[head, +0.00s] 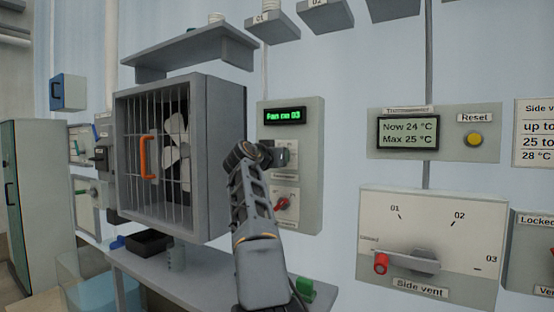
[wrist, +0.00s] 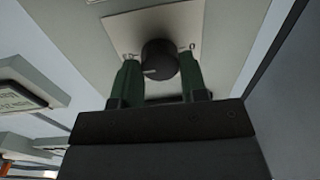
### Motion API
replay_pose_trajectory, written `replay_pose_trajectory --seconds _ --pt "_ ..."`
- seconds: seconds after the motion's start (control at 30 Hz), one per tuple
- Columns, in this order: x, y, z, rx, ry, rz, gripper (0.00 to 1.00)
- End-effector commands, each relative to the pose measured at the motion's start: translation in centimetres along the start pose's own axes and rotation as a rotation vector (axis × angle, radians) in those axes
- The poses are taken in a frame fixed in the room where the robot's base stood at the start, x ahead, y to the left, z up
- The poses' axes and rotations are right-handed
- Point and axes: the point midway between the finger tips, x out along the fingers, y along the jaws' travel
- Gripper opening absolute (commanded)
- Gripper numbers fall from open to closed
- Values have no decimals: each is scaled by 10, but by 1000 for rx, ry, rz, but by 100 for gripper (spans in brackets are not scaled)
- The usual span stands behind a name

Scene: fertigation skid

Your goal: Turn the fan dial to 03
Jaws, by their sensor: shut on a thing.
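The fan dial (wrist: 158,55) is a dark round knob with a pale pointer mark, on a light plate in the wrist view. My gripper (wrist: 159,62) has its two green fingers on either side of the knob and is shut on it. In the head view my arm's end reaches the fan panel (head: 308,190) and largely hides the dial. The green display (head: 285,115) above it reads "Fan on 03". The dial's printed marks are mostly hidden or too small to read.
The caged fan box (head: 205,150) with an orange handle (head: 149,157) stands close left of my arm. A red knob (head: 282,204) sits below the dial. The side vent panel (head: 425,215) and thermometer panel (head: 435,133) are to the right. A shelf (head: 200,275) lies below.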

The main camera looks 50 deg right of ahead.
Motion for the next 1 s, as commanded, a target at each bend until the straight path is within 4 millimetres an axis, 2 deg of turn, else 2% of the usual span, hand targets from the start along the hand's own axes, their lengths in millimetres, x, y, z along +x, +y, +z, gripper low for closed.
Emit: replay_pose_trajectory --seconds 0.63,0.67,0.9,1.0 --pt "0 1 0 41 2 2 16" --pt "0 1 0 41 2 2 43" --pt "0 0 0 40 2 -1 65" --pt "0 -1 0 40 2 -1 65"
